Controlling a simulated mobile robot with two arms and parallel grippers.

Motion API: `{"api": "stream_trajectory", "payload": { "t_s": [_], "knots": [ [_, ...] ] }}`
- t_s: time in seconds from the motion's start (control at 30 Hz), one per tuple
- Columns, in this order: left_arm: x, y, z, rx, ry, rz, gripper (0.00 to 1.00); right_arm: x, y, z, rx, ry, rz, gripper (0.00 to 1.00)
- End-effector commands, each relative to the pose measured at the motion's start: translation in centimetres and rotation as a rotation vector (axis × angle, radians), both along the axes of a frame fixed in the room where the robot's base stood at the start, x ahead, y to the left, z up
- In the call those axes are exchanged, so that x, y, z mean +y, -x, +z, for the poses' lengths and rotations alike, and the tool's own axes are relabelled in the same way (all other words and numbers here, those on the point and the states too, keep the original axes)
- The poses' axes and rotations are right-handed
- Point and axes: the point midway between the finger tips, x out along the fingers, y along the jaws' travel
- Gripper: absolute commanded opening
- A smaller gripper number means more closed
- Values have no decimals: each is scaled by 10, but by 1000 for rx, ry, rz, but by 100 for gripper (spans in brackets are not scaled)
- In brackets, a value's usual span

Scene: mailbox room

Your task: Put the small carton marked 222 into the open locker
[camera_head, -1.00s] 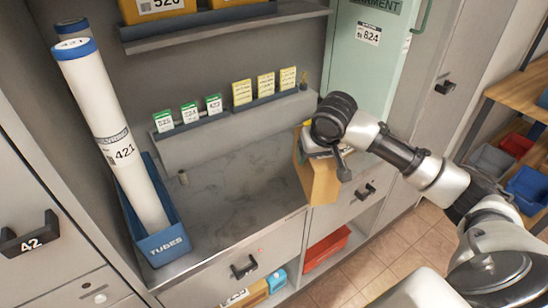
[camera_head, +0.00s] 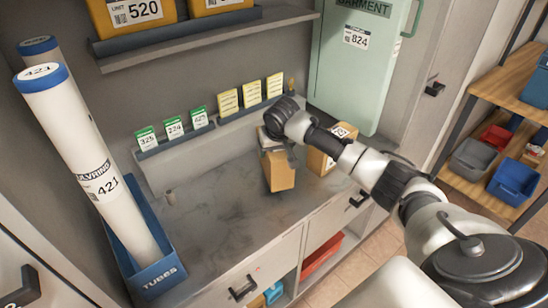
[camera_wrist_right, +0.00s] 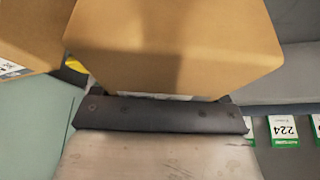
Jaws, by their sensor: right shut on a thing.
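My right gripper (camera_head: 273,150) is shut on a small brown carton (camera_head: 281,173) above the grey counter. The carton fills the upper middle of the right wrist view (camera_wrist_right: 170,40), with a dark gripper finger along its near side. I cannot read a number on its visible faces, so I cannot confirm 222. A second brown carton (camera_head: 318,161) with a white label stands on the counter just right of the held one. A pale green locker (camera_head: 357,65) marked GARMENT 824 stands behind to the right. I see no clearly open locker. My left gripper is out of view.
A blue bin (camera_head: 148,272) marked TUBES holds two long tubes (camera_head: 97,165) at the left. Green and yellow cards (camera_head: 228,104) line the counter's back ledge. Bare counter (camera_head: 220,205) lies left of the held carton. Shelves with bins (camera_head: 513,180) stand at right.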

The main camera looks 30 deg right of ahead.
Motion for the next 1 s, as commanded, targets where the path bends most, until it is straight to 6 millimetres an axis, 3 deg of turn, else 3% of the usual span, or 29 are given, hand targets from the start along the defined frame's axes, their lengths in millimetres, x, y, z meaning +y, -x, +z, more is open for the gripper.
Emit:
{"api": "stream_trajectory", "payload": {
  "t_s": [0.13,0.4,0.77,0.8,0.93,1.0],
  "knots": [
    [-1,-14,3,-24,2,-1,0,0,-4,-7,1,2,1,39],
    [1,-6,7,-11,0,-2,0,0,-4,-40,-1,1,1,39],
    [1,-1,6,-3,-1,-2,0,0,-4,-44,-1,0,1,39],
    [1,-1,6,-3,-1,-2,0,0,-3,-45,0,1,2,77],
    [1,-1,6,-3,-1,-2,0,0,-3,-45,0,1,2,97],
    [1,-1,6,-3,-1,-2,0,0,-3,-45,0,1,2,100]
  ]
}}
